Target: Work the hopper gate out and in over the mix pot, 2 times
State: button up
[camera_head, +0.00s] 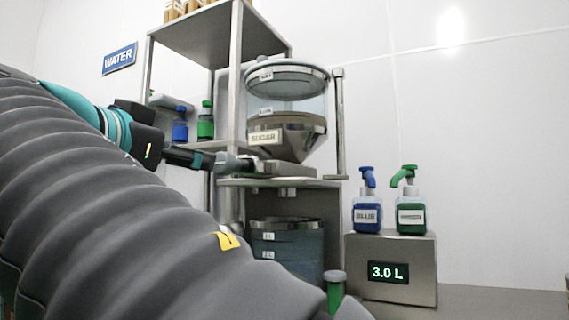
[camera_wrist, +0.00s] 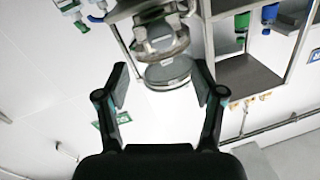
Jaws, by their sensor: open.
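The sugar hopper (camera_head: 288,103) stands on a metal shelf in the head view, with a steel cone at its lower end. The hopper gate (camera_head: 287,170) is the flat metal piece under the cone. The mix pot (camera_head: 288,246) is below the shelf, partly hidden by my arm. My gripper (camera_head: 244,162) is at the left side of the gate; I cannot tell whether it touches. In the wrist view my gripper (camera_wrist: 162,84) is open with nothing between its fingers. The hopper (camera_wrist: 165,50) appears upside down beyond the fingers.
A blue pump bottle (camera_head: 367,210) and a green one (camera_head: 410,212) stand on a metal box (camera_head: 422,262) whose display reads 3.0 L. A tall metal rack (camera_head: 222,35) rises behind my gripper.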

aim_at(219, 162)
jog(key=p+x, duration=0.1)
jog(key=x, duration=0.9)
jog(key=shift+w+d, duration=0.1)
jog(key=shift+w, duration=0.3)
grip_shut()
